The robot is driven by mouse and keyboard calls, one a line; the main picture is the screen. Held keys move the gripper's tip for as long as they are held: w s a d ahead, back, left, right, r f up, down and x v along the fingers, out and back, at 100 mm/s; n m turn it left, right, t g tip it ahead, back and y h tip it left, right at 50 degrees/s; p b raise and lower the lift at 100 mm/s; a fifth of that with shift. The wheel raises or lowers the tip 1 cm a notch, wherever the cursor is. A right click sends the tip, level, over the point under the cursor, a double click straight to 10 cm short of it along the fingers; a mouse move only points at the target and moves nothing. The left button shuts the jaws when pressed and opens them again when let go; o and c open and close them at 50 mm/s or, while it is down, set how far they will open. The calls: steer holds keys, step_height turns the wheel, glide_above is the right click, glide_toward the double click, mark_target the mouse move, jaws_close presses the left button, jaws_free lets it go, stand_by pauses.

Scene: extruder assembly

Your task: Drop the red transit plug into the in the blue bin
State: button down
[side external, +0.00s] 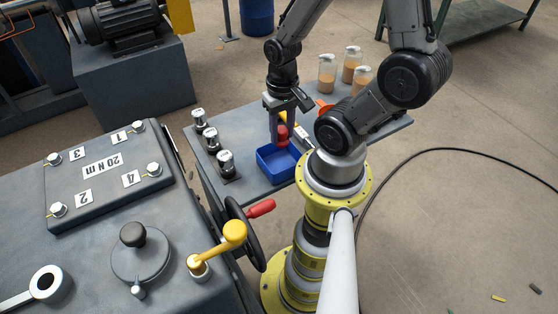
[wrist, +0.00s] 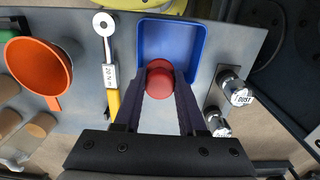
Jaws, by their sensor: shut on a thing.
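The red transit plug (wrist: 160,82) is between the fingertips of my gripper (wrist: 160,92), which is shut on it. In the wrist view its round red end shows at the near edge of the blue bin (wrist: 172,24). In the side external view the plug (side external: 282,136) hangs in my gripper (side external: 278,130) just above the back of the blue bin (side external: 276,177). The part of the bin floor that shows is empty. I cannot tell whether the plug touches the bin.
Several metal-topped canisters (side external: 226,162) stand left of the bin on the grey table (side external: 238,124). A torque wrench (wrist: 109,60) with a yellow handle lies on the other side. An orange funnel (wrist: 38,68) and bottles (side external: 328,72) are farther along the table.

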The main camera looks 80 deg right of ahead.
steer(key=shift+f, duration=1.75)
steer(key=shift+c, duration=2)
jaws_free()
step_height(320, 180, up, 14)
steer(key=shift+f, duration=0.1)
steer(key=shift+w+a, duration=0.1)
steer(key=w+a+r+n+t, duration=0.2)
steer(key=a+r+n+t, duration=0.3)
steer(key=a+r+n, duration=0.3)
steer(key=shift+r+n+t, duration=0.3)
steer(key=shift+r+n, duration=0.2)
steer(key=shift+r, duration=0.1)
